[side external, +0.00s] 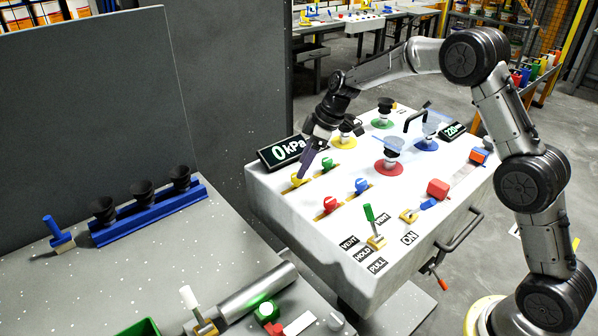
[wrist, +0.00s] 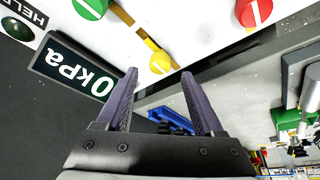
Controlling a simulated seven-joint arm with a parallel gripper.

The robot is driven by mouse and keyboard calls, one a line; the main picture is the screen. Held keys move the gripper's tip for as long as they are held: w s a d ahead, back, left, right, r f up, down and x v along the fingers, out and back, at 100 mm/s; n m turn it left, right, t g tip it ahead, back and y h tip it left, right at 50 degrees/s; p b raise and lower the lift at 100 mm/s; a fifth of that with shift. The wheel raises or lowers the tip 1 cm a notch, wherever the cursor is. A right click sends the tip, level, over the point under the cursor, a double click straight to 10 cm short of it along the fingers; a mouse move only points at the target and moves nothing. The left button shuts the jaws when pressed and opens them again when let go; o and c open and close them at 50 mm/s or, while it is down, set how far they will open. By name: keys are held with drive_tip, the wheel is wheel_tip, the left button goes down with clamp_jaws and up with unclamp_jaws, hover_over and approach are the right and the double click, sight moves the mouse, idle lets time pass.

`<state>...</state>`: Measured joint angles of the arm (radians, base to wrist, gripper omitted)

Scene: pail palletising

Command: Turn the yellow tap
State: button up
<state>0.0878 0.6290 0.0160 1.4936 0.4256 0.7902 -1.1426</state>
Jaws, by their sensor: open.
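The yellow tap (side external: 297,181) sits at the corner of the white console nearest the 0 kPa display, in a group with other coloured taps. In the wrist view the yellow tap (wrist: 159,62) has a round knob and a slanting handle. My gripper (side external: 304,174) points down at the tap from above. In the wrist view my gripper's (wrist: 160,74) two purple fingers are apart, with nothing held between them. The tap lies just beyond the fingertips, roughly midway between them. I cannot tell whether a finger touches it.
A green tap (side external: 328,163), a red tap (side external: 330,203) and a blue tap (side external: 362,185) stand close by. The 0 kPa display (side external: 285,151) rises beside the yellow tap. A green-handled lever (side external: 372,225) stands near the console's front edge. A blue rack (side external: 150,212) sits on the grey bench.

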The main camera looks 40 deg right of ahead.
drive_tip(key=shift+x, duration=1.85)
clamp_jaws()
